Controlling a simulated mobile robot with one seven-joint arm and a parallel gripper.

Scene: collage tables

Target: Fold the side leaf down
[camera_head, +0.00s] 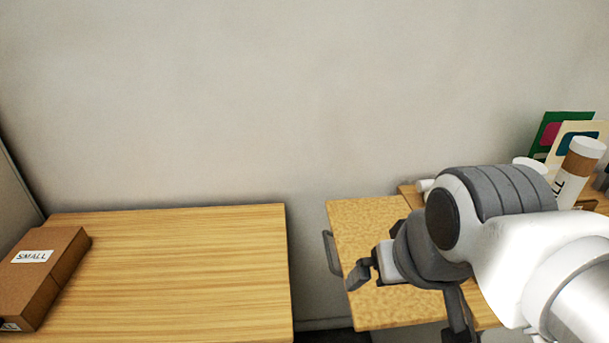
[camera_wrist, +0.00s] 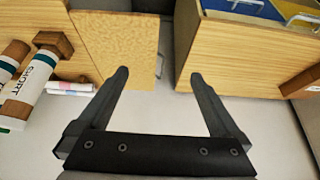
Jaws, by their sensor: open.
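The side leaf (camera_head: 365,218) is a light speckled wooden panel at the right of the head view, about level with the tabletop beside it. A grey handle (camera_head: 331,253) sits on its left edge. The leaf also shows at the top of the wrist view (camera_wrist: 118,42), with the handle (camera_wrist: 160,65) at its right edge. My gripper (camera_wrist: 160,76) is open and empty, its fingers spread on either side of the handle in that picture. In the head view my gripper (camera_head: 368,270) appears over the leaf, and my arm hides much of the leaf's right part.
A wooden table (camera_head: 180,270) stands left, across a gap from the leaf, with a brown box (camera_head: 38,275) labelled SMALL. Cards (camera_head: 560,140) and a white-and-brown tube (camera_head: 578,172) stand at the right. The wrist view shows a tube (camera_wrist: 40,75) labelled SHORT. A wall closes the back.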

